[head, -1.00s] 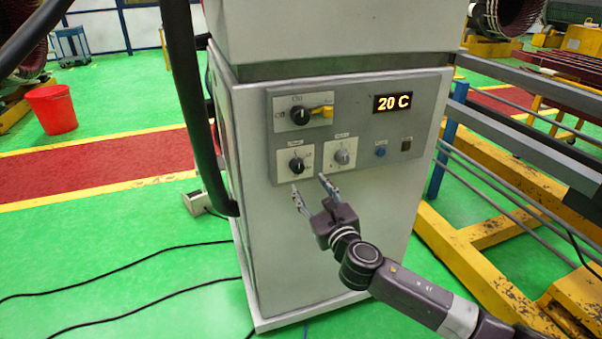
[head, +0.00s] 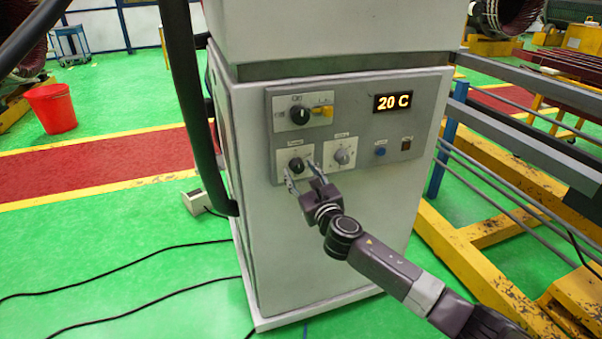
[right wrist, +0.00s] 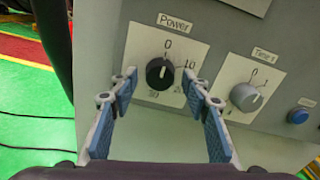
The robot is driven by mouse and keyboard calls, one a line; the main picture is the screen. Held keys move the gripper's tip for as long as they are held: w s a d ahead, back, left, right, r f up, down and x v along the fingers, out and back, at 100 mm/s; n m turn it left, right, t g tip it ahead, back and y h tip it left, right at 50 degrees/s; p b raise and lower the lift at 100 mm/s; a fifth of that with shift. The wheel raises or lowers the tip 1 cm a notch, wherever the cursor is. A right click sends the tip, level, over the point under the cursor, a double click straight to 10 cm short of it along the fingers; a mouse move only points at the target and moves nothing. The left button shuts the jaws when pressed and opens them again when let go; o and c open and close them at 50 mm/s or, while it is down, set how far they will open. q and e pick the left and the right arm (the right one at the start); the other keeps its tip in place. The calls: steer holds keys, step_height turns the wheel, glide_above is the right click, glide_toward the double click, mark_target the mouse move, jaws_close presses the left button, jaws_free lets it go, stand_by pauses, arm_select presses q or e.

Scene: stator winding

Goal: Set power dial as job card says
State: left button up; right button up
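The power dial (right wrist: 160,73) is a black knob on a white plate labelled "Power" in the right wrist view, with marks 0, 10, 20 and 30 around it. Its light pointer line looks turned up toward the 0. In the head view the power dial (head: 296,166) is the lower left knob on the panel. My right gripper (head: 300,170) is open in front of it. In the right wrist view the fingers of the right gripper (right wrist: 160,88) stand left and right of the knob, apart from it. My left gripper and the job card are not in view.
A grey timer knob (right wrist: 246,97) is right of the power dial, with a blue button (right wrist: 298,115) beyond. Above are a black selector (head: 300,115) with a yellow tab and a display (head: 393,102) reading "20 C". A yellow frame (head: 480,240) stands right of the cabinet.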

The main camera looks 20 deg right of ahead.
steer(key=c, duration=1)
steer(key=shift+o, duration=0.2)
